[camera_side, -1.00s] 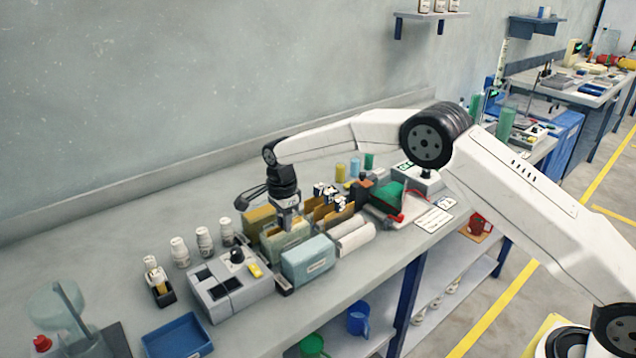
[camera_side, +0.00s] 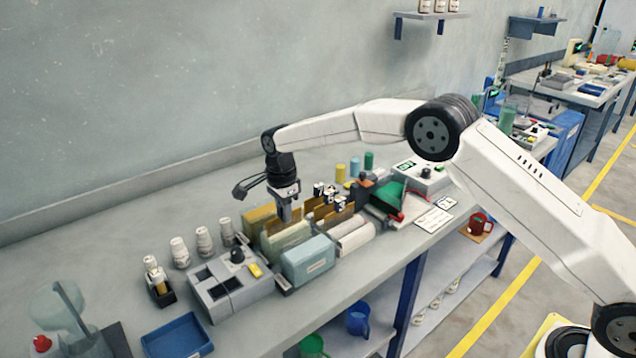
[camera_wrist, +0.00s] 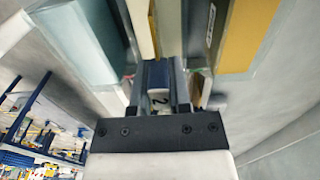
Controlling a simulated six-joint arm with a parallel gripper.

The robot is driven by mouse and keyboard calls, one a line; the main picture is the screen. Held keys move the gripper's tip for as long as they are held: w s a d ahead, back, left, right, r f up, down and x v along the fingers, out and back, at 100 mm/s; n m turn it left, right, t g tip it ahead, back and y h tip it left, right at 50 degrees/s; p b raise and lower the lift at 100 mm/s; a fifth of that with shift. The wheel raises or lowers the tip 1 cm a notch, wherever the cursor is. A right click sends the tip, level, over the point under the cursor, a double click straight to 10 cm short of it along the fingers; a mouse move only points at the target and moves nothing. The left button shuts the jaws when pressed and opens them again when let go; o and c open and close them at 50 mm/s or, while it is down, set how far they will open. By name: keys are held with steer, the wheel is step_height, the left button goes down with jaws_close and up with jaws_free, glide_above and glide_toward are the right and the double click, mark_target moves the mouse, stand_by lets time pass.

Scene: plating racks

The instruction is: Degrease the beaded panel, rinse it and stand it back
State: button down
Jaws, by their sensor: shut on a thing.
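My gripper (camera_side: 285,218) points down among the tanks in the side view. It is shut on a small white and dark-blue piece marked 2 (camera_wrist: 159,100) in the wrist view. This looks like the top of a panel, but the panel's face and any beads are hidden. Below and beside the jaws are a pale green tank (camera_side: 287,236), a yellow-brown tank (camera_side: 257,217) and a light blue tank (camera_side: 308,262). Several black-and-white clips (camera_side: 326,194) stand on brown plates just right of my gripper. I cannot tell how far the held piece sits inside a tank.
A grey control box (camera_side: 228,286) and several white bottles (camera_side: 203,240) stand to the left. White rolls (camera_side: 354,238) lie right of the light blue tank. A blue tray (camera_side: 177,337) sits at the front left. The bench is clear toward the wall.

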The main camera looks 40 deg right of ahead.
steer(key=shift+r, duration=2.85)
steer(key=shift+s+r, duration=0.15)
steer(key=s, duration=0.1)
step_height(320, 180, up, 3)
glide_above(308, 238)
steer(key=s+a, duration=0.1)
steer(key=a, duration=0.1)
steer(key=shift+s+d+r, duration=0.1)
steer(key=shift+s+r, duration=0.1)
steer(key=shift+s, duration=0.5)
steer(key=shift+f, duration=0.65)
steer(key=shift+f, duration=5.1)
steer(key=shift+f, duration=0.3)
